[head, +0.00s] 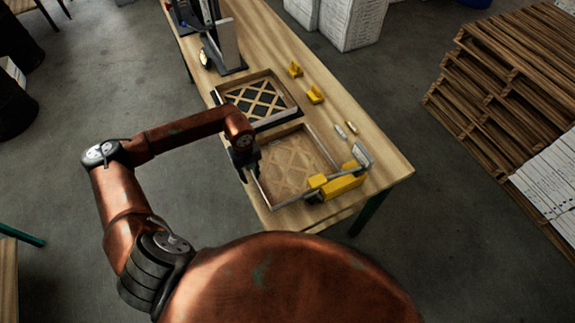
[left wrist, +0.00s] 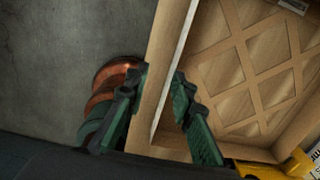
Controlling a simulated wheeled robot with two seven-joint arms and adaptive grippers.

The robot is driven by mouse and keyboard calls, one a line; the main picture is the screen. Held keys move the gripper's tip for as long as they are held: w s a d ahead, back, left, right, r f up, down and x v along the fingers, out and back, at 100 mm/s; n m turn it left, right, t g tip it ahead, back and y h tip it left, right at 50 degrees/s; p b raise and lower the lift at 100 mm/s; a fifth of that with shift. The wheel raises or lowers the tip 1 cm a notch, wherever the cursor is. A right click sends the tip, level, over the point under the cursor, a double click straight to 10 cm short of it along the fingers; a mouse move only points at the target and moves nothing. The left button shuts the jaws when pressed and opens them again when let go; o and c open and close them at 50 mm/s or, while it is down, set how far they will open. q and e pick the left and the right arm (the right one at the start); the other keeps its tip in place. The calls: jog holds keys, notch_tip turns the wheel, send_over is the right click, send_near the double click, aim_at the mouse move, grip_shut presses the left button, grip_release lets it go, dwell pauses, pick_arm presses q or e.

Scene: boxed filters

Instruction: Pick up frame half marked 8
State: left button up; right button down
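Two shallow square frame halves with lattice lie on the wooden table. The nearer one (head: 288,163) has a tan lattice, and the farther one (head: 256,103) shows dark material behind its lattice. I cannot read a number 8 on either. My left gripper (head: 243,163) is at the left side of the nearer frame half, by the table's left edge. In the left wrist view its two fingers (left wrist: 159,76) are apart, one on each side of a tan wooden strip beside the lattice (left wrist: 245,65). Contact cannot be told. My right gripper is not in view.
A yellow tool with a grey bar (head: 340,185) lies over the nearer frame half's front right corner. Small yellow blocks (head: 315,95) sit along the table's right side. A dark upright device (head: 222,45) stands at the far end. Stacked pallets (head: 510,70) stand right.

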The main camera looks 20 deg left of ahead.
aim_at(255, 181)
pick_arm(q)
jog(key=f, duration=0.1)
jog(key=w+f, duration=0.1)
jog(key=f, duration=0.1)
jog(key=shift+w+d+f, duration=0.15)
jog(key=shift+w+d, duration=0.1)
jog(key=shift+w, duration=0.1)
jog(key=shift+w+f, duration=0.5)
jog(key=shift+f, duration=0.05)
jog(key=shift+s+a, duration=0.1)
jog(key=shift+a, duration=0.05)
jog(key=shift+s+r, duration=0.15)
jog(key=shift+s, duration=0.15)
jog(key=shift+c, duration=0.6)
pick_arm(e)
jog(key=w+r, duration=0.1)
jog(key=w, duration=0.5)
pick_arm(q)
jog(key=shift+w+d, duration=0.2)
jog(key=c, duration=0.5)
grip_shut()
jog(key=shift+s+a, duration=0.1)
jog(key=shift+s, duration=0.05)
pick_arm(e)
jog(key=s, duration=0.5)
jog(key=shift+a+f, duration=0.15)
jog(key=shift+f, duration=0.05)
